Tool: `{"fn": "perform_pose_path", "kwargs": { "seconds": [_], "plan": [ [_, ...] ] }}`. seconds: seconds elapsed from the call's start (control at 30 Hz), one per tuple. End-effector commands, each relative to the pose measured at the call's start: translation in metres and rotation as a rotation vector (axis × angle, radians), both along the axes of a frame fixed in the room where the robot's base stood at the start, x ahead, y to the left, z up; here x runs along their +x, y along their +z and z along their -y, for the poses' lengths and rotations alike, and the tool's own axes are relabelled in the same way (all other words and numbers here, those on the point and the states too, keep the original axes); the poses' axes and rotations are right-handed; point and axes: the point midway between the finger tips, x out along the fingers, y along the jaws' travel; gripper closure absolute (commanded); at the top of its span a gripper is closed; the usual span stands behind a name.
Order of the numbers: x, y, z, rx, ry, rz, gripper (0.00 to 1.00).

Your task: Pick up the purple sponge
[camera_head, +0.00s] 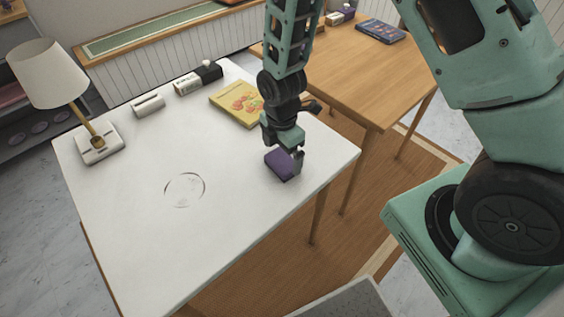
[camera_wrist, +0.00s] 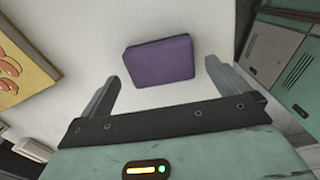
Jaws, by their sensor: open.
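The purple sponge (camera_head: 281,166) lies on the white table (camera_head: 130,213), near its right edge in the head view. In the wrist view the sponge (camera_wrist: 160,62) sits just beyond and between the two fingertips. My gripper (camera_head: 287,152) is just above the sponge, pointing down, and hides part of its top and right side. In the wrist view my gripper (camera_wrist: 158,76) is open, with a finger on either side of the sponge's near edge. White tabletop shows between the sponge and each finger, so they appear apart.
A yellow book (camera_head: 237,103) lies behind the sponge. A black-and-white box (camera_head: 197,78), a small white box (camera_head: 148,106) and a lamp (camera_head: 97,138) stand toward the back and left. A wooden table (camera_head: 362,83) adjoins at right. The table's middle and front are clear.

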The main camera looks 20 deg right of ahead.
Motion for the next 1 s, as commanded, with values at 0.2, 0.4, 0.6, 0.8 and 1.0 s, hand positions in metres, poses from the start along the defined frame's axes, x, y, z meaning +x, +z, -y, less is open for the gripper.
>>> {"fn": "perform_pose_path", "kwargs": {
  "seconds": [0.2, 0.4, 0.6, 0.8, 1.0],
  "plan": [
    [-0.001, -0.028, 0.001, 0.0, 0.001, -0.002, 0.0],
    [-0.001, -0.036, 0.001, 0.0, 0.0, -0.001, 0.0],
    [-0.001, -0.035, 0.001, 0.0, 0.0, 0.0, 0.17],
    [-0.001, -0.035, 0.001, 0.0, 0.0, 0.0, 0.4],
    [-0.001, -0.034, 0.001, 0.0, 0.0, 0.0, 0.4]
  ]
}}
